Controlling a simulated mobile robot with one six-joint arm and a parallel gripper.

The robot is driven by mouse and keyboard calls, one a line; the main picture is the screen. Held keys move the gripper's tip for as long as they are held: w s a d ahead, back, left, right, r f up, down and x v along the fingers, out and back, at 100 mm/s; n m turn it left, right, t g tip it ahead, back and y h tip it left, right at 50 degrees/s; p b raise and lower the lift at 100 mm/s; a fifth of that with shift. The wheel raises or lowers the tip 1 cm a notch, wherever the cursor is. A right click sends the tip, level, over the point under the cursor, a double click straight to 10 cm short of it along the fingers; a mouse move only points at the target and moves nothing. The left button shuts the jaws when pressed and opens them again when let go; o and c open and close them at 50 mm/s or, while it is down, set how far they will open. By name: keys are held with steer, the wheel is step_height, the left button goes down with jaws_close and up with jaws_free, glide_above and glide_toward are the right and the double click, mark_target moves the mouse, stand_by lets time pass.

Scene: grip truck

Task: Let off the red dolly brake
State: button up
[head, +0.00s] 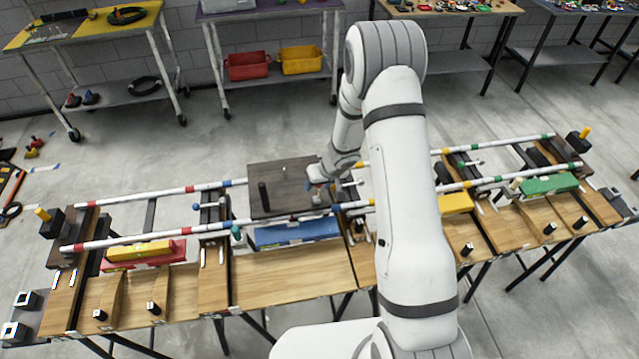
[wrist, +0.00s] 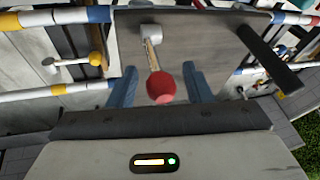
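The dolly is a dark flat deck (head: 270,172) resting on the two striped rails, with a black upright post (head: 263,196) on it. In the wrist view the deck (wrist: 205,45) fills the upper middle. The red brake is a lever with a red ball knob (wrist: 161,88) and a pale shaft running up to a grey pivot (wrist: 151,35). My gripper (wrist: 160,72) is open, with one blue finger on each side of the knob and visible gaps between. In the head view my gripper (head: 318,190) is at the deck's right end, and the knob is mostly hidden there.
Striped rails (head: 150,196) run along the wooden bench (head: 290,280). Blue (head: 295,232), yellow (head: 455,203) and green (head: 548,184) blocks lie beside the rails. The black post (wrist: 268,57) rises right of my fingers.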

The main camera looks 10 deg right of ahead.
steer(key=shift+r, duration=0.1)
steer(key=shift+d+r, duration=0.1)
steer(key=shift+r, duration=0.1)
steer(key=v, duration=0.7)
steer(key=shift+r, duration=0.15)
steer(key=shift+s, duration=0.1)
